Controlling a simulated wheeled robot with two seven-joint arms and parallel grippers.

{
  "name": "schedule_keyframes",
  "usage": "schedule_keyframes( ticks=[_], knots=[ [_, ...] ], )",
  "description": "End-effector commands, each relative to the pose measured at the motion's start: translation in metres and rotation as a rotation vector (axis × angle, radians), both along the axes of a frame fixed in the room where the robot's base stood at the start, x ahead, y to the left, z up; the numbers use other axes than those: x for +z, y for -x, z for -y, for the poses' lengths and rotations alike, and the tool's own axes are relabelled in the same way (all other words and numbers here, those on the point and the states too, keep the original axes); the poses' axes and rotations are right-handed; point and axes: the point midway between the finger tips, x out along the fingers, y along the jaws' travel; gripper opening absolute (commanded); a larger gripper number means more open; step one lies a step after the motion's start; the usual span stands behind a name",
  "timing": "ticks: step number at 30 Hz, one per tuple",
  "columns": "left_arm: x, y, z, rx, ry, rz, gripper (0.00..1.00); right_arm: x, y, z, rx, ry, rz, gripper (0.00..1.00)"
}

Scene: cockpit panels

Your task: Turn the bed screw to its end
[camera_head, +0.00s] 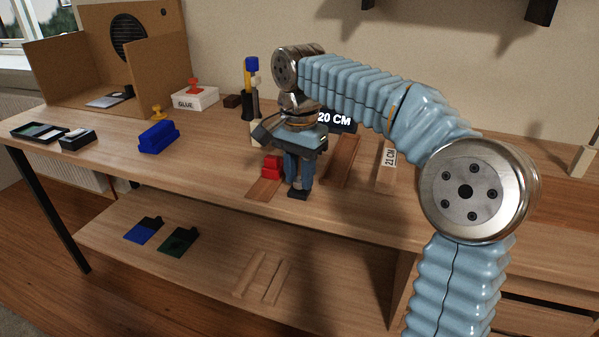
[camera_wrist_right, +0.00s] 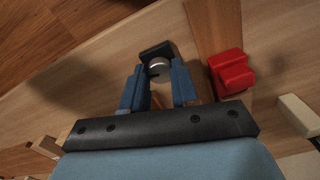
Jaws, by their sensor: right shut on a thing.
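The bed screw shows in the right wrist view as a round silver head (camera_wrist_right: 159,69) beside a small black block (camera_wrist_right: 155,50) at the bench's front edge. My right gripper (camera_wrist_right: 158,78) points down over it, its two blue fingers shut on the silver head, one on each side. In the head view my right gripper (camera_head: 300,182) stands upright at the front edge of the bench, and its fingers hide most of the screw. The black block (camera_head: 298,195) shows just below the fingertips. My left gripper is not in view.
A red block (camera_wrist_right: 231,72) sits close beside the fingers, on a wooden strip (camera_head: 264,189). A "20 CM" sign (camera_head: 335,120) and wooden pieces (camera_head: 387,158) lie behind and right. A blue block (camera_head: 158,137) stands left, with clear bench between.

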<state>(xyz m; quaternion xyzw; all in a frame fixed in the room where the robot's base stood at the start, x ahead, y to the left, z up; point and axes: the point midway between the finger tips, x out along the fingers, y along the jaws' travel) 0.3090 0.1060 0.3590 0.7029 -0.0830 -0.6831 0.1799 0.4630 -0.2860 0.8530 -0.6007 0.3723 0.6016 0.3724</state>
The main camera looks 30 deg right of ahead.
Motion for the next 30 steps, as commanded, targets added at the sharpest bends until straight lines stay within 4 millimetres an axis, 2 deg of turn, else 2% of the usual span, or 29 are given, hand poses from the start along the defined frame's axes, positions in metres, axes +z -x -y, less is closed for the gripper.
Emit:
schedule_keyframes(
  ticks=[9,23,24,28,30],
  knots=[
    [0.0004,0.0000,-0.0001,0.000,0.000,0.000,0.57,0.0021,-0.0010,0.0009,-0.094,0.002,0.009,0.00],
    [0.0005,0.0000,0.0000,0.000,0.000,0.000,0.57,0.0023,-0.0011,0.0013,-0.107,0.002,0.009,0.00],
    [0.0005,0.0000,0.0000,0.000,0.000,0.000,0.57,0.0023,-0.0010,0.0013,-0.107,0.002,0.009,0.32],
    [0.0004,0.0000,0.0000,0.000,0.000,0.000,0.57,0.0017,-0.0007,0.0009,-0.106,0.001,0.006,0.52],
    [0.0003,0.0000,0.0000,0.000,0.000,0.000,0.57,0.0014,-0.0006,0.0007,-0.106,0.001,0.005,0.55]
  ],
)
